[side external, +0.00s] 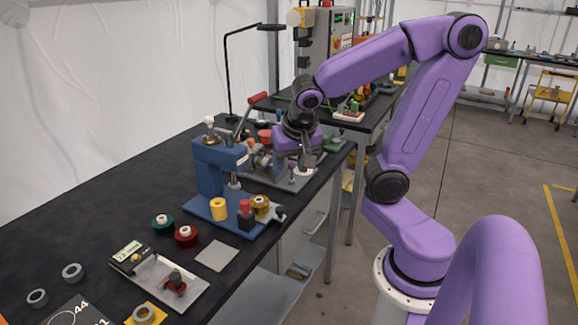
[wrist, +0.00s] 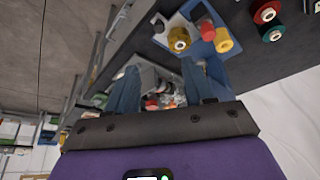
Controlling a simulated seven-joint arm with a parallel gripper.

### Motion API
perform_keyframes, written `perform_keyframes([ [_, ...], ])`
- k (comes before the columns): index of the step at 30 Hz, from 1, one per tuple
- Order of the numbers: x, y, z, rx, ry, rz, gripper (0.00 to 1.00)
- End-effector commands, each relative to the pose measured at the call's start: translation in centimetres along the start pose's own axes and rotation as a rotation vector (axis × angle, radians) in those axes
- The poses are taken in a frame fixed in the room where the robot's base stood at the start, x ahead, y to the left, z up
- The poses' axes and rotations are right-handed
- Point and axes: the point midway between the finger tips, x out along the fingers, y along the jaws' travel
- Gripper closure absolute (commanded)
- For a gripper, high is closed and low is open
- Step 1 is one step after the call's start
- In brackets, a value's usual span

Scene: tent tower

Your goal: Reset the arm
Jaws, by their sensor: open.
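My purple arm reaches over the black workbench (side external: 120,205) from the right. My gripper (side external: 307,160) hangs near the bench's far right part, just right of the blue press (side external: 212,175). In the wrist view its two fingers (wrist: 160,90) stand apart with a gap between them, and I see nothing held. Behind the fingers lie parts of a metal fixture, partly hidden. In the side view the fixture's grey plate (side external: 292,182) is below the gripper; whether the fingertips touch anything there, I cannot tell.
The blue press stands close left of the gripper, with a yellow cylinder (side external: 218,208) on its base. A black lamp (side external: 229,80) rises behind. Open floor lies right of the bench.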

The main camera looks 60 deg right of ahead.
Motion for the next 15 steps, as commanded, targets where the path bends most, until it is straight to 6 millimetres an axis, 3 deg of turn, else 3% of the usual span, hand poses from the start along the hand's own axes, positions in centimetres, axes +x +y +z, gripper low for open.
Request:
perform_keyframes([
  [5, -0.1, -0.5, 1.4, -0.132, -0.030, -0.019, 0.48],
  [15, -1.4, -1.3, 10.1, -0.958, -0.179, -0.170, 0.48],
])
